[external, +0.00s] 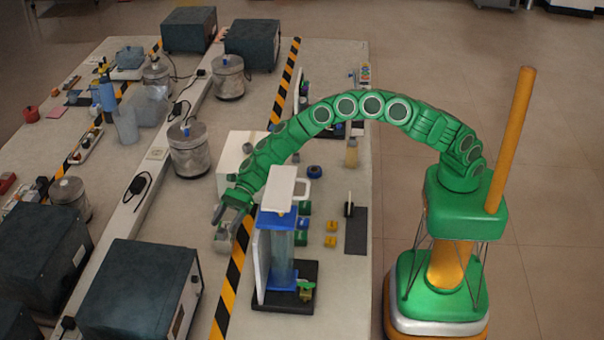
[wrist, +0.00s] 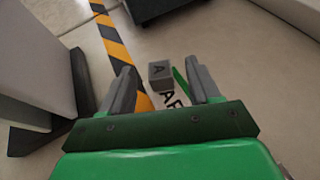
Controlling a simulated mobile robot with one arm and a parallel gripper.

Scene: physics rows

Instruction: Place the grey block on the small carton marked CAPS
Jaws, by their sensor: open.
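My gripper (external: 232,208) hangs over the table at the end of my arm. In the wrist view its two grey fingers (wrist: 163,82) are apart with nothing clamped between them. In the external view the carton (external: 224,246) sits below my gripper, left of the striped tape.
A tall stand with a blue-framed clear column (external: 282,250) is close on the right; its white panel (wrist: 35,60) fills the wrist view's left side. A big dark box (external: 140,290) is at the front left. A white box (external: 238,150) stands behind. Metal canisters (external: 188,150) are further left.

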